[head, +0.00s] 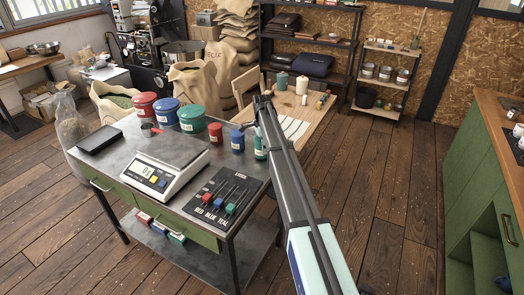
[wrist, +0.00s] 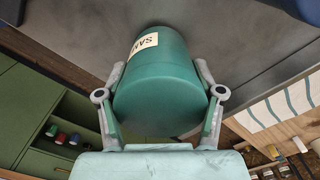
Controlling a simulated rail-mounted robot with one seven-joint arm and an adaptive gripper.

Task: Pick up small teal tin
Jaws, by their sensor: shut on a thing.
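The small teal tin (head: 260,153) is near the right back edge of the metal-topped table (head: 187,206), partly hidden by my arm. In the wrist view the teal tin (wrist: 160,92) fills the middle, with a pale label partly visible. My gripper (wrist: 160,70) is shut on it, one finger on each side. In the head view my arm hides most of the gripper. I cannot tell whether the tin touches the tabletop.
A small blue tin (head: 237,140) and a small red tin (head: 215,133) stand left of it. Larger red (head: 144,105), blue (head: 165,112) and teal (head: 191,118) tins stand behind. A scale (head: 158,168) and slider panel (head: 222,198) lie in front. A wooden table (head: 312,118) is behind.

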